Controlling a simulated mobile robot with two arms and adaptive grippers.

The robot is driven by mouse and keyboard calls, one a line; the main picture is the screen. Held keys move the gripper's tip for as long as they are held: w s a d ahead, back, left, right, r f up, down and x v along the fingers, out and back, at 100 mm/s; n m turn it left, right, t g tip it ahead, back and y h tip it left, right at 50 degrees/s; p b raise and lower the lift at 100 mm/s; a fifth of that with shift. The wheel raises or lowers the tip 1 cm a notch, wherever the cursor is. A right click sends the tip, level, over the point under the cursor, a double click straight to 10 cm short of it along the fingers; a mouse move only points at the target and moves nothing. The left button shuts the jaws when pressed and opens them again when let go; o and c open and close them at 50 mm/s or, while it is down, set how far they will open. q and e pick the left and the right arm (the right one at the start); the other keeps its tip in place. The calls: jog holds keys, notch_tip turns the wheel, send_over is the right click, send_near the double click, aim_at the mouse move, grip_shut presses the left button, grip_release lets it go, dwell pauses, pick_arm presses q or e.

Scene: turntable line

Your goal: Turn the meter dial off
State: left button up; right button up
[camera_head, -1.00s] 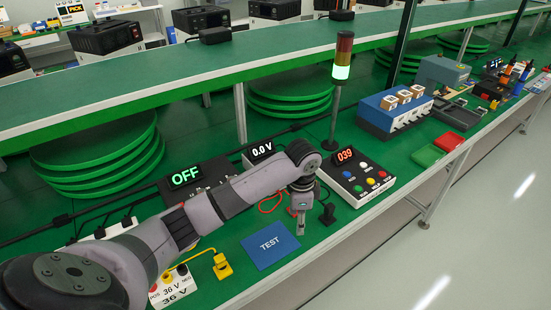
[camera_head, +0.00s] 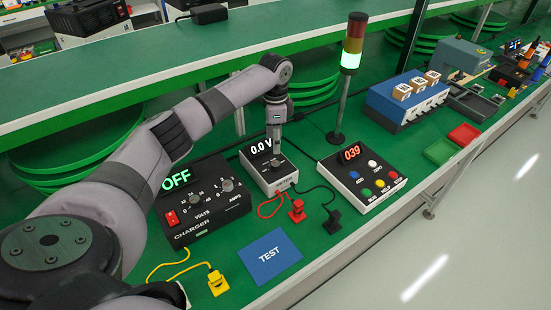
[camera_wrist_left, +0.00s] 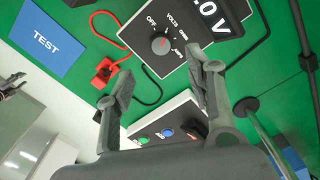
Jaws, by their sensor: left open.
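The meter (camera_head: 266,182) is a light box with a dark face, a lit 0.0 V display and a round dial (camera_head: 277,162). In the left wrist view the grey dial (camera_wrist_left: 161,44) has a red mark and labels OFF, VOLTS, OHMS and AMPS around it. My left gripper (camera_head: 277,146) points down just above the dial in the head view and partly covers the face. In the left wrist view its fingers (camera_wrist_left: 152,84) are apart, with nothing between them. The dial lies beyond the fingertips. My right gripper is not visible.
A black charger (camera_head: 205,212) reading OFF stands left of the meter, a button box (camera_head: 368,178) reading 039 to its right. Red (camera_head: 297,212) and black (camera_head: 332,222) plugs with cords lie in front. A blue TEST card (camera_head: 270,256) is near the front edge. A signal tower (camera_head: 350,60) stands behind.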

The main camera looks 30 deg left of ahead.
aim_at(276, 163)
pick_arm(q)
notch_tip(276, 163, down, 7)
jog(key=shift+p, duration=0.4)
jog(key=shift+w+f, duration=0.1)
jog(key=shift+f, duration=1.2)
jog(key=shift+c, duration=1)
jog(key=c, duration=1)
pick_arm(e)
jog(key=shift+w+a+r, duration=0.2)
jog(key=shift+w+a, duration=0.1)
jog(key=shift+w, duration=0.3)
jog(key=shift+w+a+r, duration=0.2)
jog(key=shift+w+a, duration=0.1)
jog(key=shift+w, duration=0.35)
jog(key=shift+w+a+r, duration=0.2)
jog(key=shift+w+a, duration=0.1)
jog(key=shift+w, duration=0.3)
